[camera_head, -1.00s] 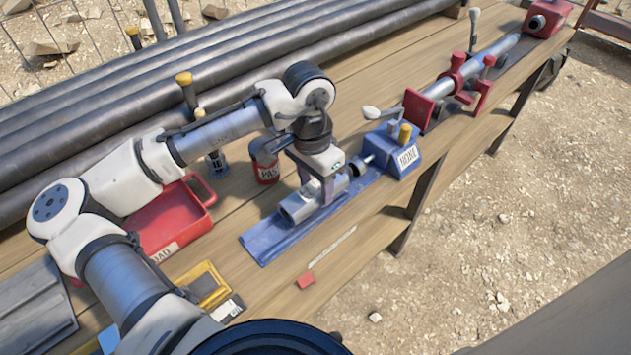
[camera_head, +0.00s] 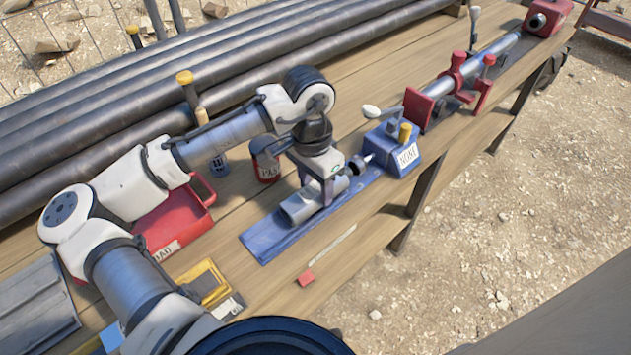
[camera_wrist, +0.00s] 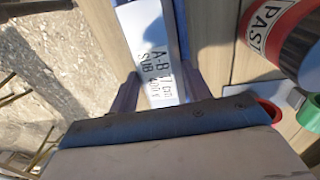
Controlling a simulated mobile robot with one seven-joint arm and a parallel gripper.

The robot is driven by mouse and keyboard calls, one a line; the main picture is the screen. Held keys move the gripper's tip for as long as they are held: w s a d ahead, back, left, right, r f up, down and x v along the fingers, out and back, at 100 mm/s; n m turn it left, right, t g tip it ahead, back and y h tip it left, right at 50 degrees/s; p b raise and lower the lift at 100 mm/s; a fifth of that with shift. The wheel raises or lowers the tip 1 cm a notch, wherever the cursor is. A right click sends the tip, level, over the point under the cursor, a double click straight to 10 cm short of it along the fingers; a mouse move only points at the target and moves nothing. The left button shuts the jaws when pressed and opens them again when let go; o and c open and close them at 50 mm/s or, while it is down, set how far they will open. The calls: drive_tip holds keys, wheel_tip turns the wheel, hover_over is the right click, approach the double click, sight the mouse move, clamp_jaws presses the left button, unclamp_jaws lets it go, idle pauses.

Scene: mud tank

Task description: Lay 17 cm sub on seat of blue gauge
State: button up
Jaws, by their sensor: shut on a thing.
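In the wrist view the sub (camera_wrist: 152,45) shows a white label reading "A-B 17 cm SUB". My gripper (camera_head: 325,198) points down and is shut on the sub from both sides. The sub's far end is near the gauge's spindle (camera_head: 360,164), and I cannot tell whether they touch. The contact between sub and seat is hidden.
A red can of paste (camera_head: 265,162) stands close behind my gripper; it also shows in the wrist view (camera_wrist: 275,30). A red tray (camera_head: 178,222) lies to the left. A red clamp fixture (camera_head: 418,110) holds a bar farther right.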

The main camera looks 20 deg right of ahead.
drive_tip(key=shift+f, duration=0.1)
drive_tip(key=o, duration=1.3)
drive_tip(key=shift+o, duration=0.5)
drive_tip(key=shift+o, duration=1.3)
wheel_tip(320, 180, up, 7)
drive_tip(key=p, duration=0.6)
drive_tip(key=shift+p, duration=0.4)
